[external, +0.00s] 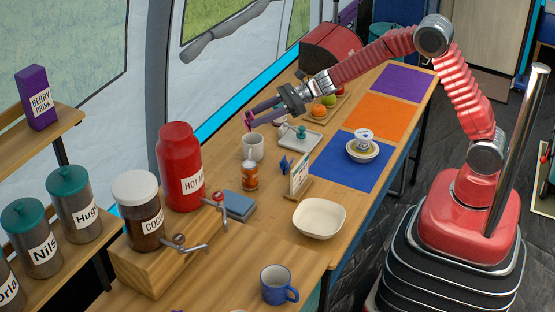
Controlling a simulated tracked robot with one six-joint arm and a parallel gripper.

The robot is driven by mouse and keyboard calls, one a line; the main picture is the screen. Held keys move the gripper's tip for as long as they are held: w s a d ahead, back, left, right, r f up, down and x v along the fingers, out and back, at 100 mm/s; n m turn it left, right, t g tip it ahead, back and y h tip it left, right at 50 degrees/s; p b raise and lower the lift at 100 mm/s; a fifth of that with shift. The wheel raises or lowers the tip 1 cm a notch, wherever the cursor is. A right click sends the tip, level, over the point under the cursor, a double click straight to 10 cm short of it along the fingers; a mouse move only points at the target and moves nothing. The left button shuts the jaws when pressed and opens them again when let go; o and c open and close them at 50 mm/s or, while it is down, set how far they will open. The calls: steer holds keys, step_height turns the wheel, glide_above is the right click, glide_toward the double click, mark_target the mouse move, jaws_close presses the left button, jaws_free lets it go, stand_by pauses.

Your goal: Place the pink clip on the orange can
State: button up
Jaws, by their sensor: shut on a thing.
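My gripper (249,116) is at the end of the red arm, reaching left across the table. It is shut on the small pink clip (248,121), which is partly hidden between the fingertips. The clip is in the air, above the white mug (252,148) in the picture. The orange can (250,178) stands upright on the wooden table, just in front of the mug. The clip is apart from the can, and the can's top looks bare.
Near the can are a blue box (239,204), a small standing card (299,178), a blue figure (286,165) and a white bowl (319,218). A tray (299,138) lies behind. A red dispenser (180,165) stands left. Blue (345,173), orange and purple mats lie right.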

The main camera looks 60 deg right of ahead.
mark_target(250, 176)
steer(key=shift+w+d+f+t, duration=0.1)
steer(key=shift+w+d+t, duration=0.1)
steer(key=shift+t, duration=0.1)
step_height(250, 176, down, 5)
steer(key=shift+a, duration=0.1)
steer(key=shift+f, duration=0.1)
step_height(250, 176, down, 6)
stand_by(0.5)
steer(key=shift+f, duration=1.9)
steer(key=shift+f, duration=0.25)
